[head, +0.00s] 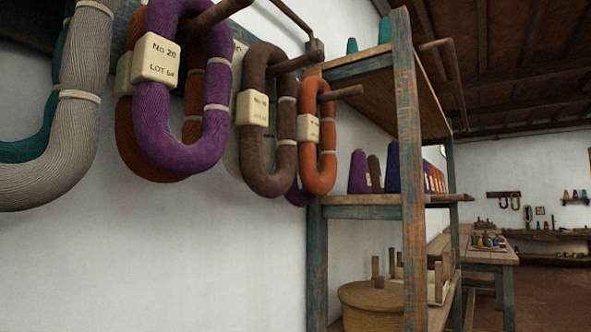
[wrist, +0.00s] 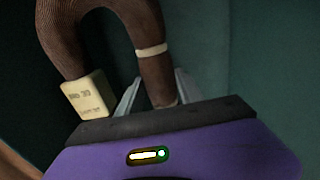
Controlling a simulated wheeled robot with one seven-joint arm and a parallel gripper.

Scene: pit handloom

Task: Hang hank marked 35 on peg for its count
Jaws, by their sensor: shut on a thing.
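In the wrist view my gripper (wrist: 157,76) is shut on one strand of a brown hank (wrist: 152,25), with a finger on each side. The hank has a pale tie band and a cream tag (wrist: 89,95) on its other strand. The tag's number looks like 30 or 35, too blurred to be sure. My gripper does not show in the head view. There a purple hank (head: 152,110) tagged No 20, Lot 64, a brown hank (head: 257,168) and an orange hank (head: 308,160) hang on the wall pegs. The smaller tags are not legible.
A grey hank (head: 82,60) hangs at the far left. Wooden pegs (head: 296,63) stick out from the wall. A worn blue shelf rack (head: 408,150) with yarn cones stands right of them, a round basket (head: 372,300) below. The wall under the hanks is clear.

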